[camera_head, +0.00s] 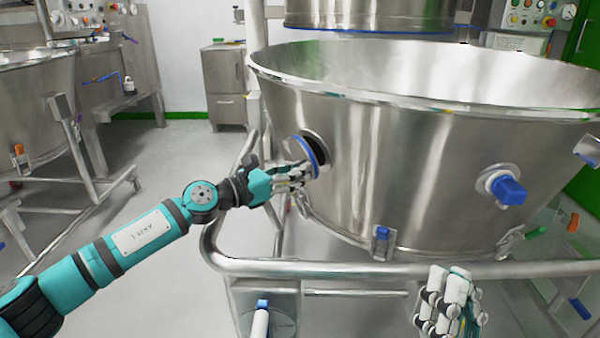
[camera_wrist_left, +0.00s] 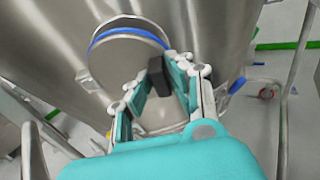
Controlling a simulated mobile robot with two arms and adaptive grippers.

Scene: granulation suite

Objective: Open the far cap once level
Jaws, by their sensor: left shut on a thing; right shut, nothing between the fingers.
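A round cap with a blue rim (camera_head: 313,158) sits at the dark port opening (camera_head: 318,147) on the left side of a large steel bowl (camera_head: 400,150). The cap stands tilted away from the port, with a dark gap showing behind it. The left wrist view shows its grey face (camera_wrist_left: 125,62) and a dark handle block (camera_wrist_left: 157,88). My left gripper (camera_head: 298,176) is shut on the cap's handle; its fingers (camera_wrist_left: 162,78) stand on both sides of the block. My right gripper (camera_head: 450,305) is shut and empty, in front of the bowl's lower frame.
A second port with a blue knob (camera_head: 508,190) is on the bowl's right side. A steel tube rail (camera_head: 380,270) runs below the bowl. A steel cabinet (camera_head: 226,85) stands at the back. Another steel vessel (camera_head: 35,110) is at the left. Open floor lies between.

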